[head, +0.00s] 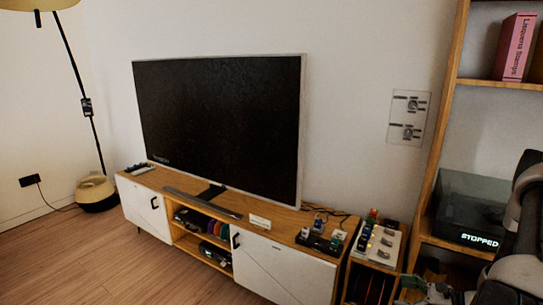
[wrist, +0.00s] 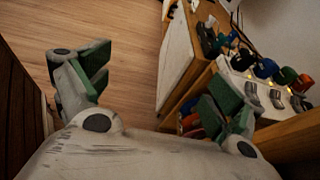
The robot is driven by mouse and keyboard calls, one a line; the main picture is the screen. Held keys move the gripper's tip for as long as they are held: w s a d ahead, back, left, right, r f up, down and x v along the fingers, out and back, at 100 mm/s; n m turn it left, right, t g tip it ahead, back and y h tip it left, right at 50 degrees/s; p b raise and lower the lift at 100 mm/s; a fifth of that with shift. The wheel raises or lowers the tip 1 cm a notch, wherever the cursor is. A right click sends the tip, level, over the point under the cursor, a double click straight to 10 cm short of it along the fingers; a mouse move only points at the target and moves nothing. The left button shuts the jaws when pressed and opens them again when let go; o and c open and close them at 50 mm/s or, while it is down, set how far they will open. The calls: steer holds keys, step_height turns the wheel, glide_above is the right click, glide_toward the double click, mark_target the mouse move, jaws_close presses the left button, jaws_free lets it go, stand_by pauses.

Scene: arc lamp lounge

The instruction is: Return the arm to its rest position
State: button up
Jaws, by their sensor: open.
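My gripper (wrist: 155,88) spans the wrist view with its two green-padded fingers wide apart and nothing between them. The left finger is over the wood floor. The right finger overlaps the view of the small wooden stand with the switch panel; I cannot tell whether it touches. In the head view my gripper (head: 428,290) shows only in part at the bottom edge, in front of the shelf. My dark arm rises along the right edge.
A white switch panel (head: 379,245) with coloured knobs sits on the small stand, also in the wrist view (wrist: 272,84). The TV cabinet (head: 285,270) stands left of it. A wooden shelf (head: 437,165) holds a glass-lidded unit reading "STOPPED" (head: 479,238). Floor (head: 110,260) at left is clear.

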steer(key=s+r+n+g+h, duration=0.3)
steer(key=s+r+n, duration=0.25)
steer(key=r, duration=0.45)
steer(key=s+r+n+g+h, duration=0.3)
steer(key=s+r+n+g, duration=0.15)
steer(key=r+n, duration=0.35)
steer(key=s+r+n+g+h, duration=0.25)
steer(key=s+r+n, duration=0.25)
steer(key=r, duration=0.6)
steer(key=s+a+r+n+t+h, duration=0.1)
steer(key=a+r+n+t, duration=0.1)
steer(key=r, duration=0.5)
steer(key=s+a+r+n+t+h, duration=0.2)
steer(key=a+r+n+t, duration=0.1)
steer(key=r, duration=0.4)
steer(key=shift+s+r+n+t, duration=0.2)
steer(key=shift+r+n+t, duration=0.1)
steer(key=shift+n+t, duration=0.35)
